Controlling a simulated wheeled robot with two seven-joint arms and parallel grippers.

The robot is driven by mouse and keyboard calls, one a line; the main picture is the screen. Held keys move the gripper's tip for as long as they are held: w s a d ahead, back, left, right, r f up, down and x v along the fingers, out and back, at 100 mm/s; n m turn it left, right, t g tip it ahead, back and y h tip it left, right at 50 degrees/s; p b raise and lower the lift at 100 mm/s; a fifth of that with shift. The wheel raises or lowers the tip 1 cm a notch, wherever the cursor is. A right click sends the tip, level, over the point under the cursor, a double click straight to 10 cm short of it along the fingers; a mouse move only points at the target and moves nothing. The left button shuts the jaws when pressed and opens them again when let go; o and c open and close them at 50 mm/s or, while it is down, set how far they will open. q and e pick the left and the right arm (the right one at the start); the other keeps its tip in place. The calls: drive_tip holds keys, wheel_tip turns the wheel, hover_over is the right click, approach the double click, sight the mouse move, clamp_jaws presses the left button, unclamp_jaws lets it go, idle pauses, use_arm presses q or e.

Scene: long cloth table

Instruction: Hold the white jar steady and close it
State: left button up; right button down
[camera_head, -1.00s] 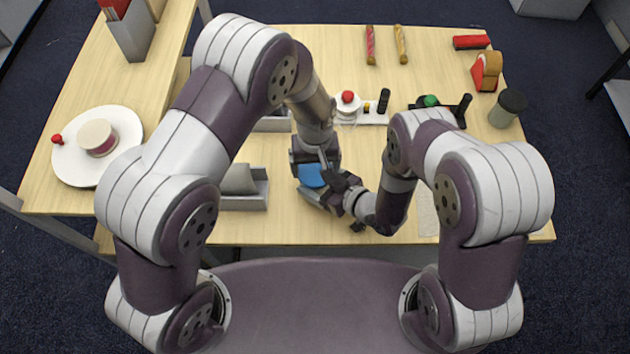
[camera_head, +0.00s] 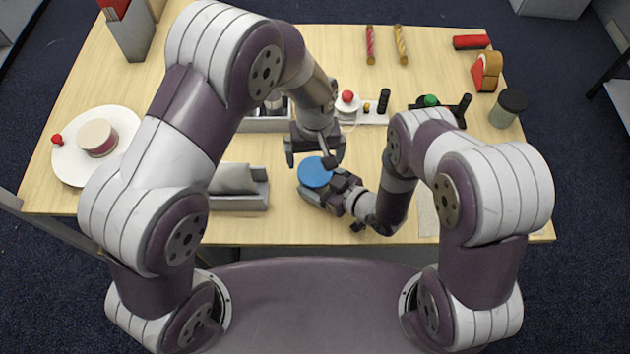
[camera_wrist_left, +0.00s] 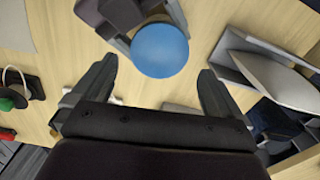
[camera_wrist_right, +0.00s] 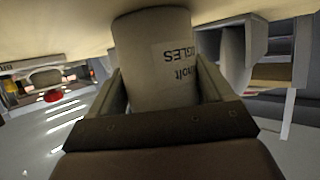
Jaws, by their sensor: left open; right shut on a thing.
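The white jar (camera_wrist_right: 158,60) with a printed label is between the fingers of my right gripper (camera_head: 325,187), which is shut on it. In the head view the round blue lid (camera_head: 314,173) covers the jar and hides its body. The lid also shows in the left wrist view (camera_wrist_left: 160,50), lying over the jar's top; whether it is fully tight cannot be seen. My left gripper (camera_head: 315,155) is open and empty, just behind and above the lid, apart from it, fingers pointing down.
A grey tray (camera_head: 240,205) with a slanted piece lies left of the jar, with another grey tray (camera_head: 262,124) behind. A white holder with a red knob (camera_head: 347,98) stands beyond my left gripper. A white round plate (camera_head: 70,160) is far left. The table's front edge is close to the jar.

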sight(315, 171)
use_arm(q)
wheel_tip(315, 171, up, 3)
drive_tip(key=n, duration=0.3)
drive_tip(key=shift+r, duration=0.2)
drive_tip(key=shift+f, duration=0.1)
wheel_tip(315, 171, down, 8)
drive_tip(key=shift+r, duration=0.1)
drive_tip(key=c, duration=0.9)
drive_tip(key=m, duration=0.3)
drive_tip(key=o, duration=0.9)
